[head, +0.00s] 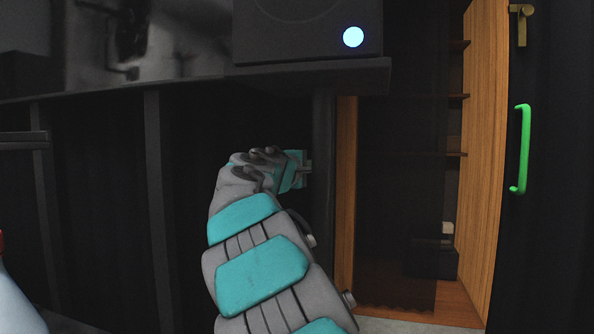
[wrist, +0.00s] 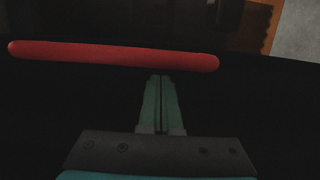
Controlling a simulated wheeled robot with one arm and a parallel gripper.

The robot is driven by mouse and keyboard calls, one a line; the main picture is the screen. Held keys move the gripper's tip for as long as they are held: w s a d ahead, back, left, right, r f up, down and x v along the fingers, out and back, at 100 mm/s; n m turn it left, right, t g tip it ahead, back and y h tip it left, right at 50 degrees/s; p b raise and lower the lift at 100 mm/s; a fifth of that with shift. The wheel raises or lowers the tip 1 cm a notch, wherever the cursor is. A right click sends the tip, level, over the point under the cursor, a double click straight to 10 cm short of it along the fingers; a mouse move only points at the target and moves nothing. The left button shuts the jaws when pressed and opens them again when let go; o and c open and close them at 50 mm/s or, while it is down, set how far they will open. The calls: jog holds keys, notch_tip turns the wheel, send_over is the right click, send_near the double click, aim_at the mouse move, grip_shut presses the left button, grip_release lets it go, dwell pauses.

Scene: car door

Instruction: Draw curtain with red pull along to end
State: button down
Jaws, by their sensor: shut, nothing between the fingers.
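The red pull (wrist: 115,56) is a long rounded bar lying across the upper left and middle of the wrist view, against a very dark surface. My gripper (wrist: 161,80) is shut and empty, its fingertips just below the bar near its right end. I cannot tell whether they touch it. In the head view, my gripper (head: 308,172) is beside a dark upright, and the red pull does not show. A dark see-through panel (head: 400,200) hangs in front of the shelves; I cannot tell if it is the curtain.
A green handle (head: 524,150) is on a black door at the right, below a brass latch (head: 521,24). A wooden cabinet (head: 485,140) with shelves stands open behind. A black box with a lit round button (head: 353,37) sits on a dark counter above my gripper.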

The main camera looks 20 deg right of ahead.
jog(key=shift+s+d, duration=0.35)
jog(key=shift+d, duration=0.25)
jog(key=shift+s+d, duration=0.35)
jog(key=shift+d, duration=0.2)
jog(key=shift+a, duration=0.15)
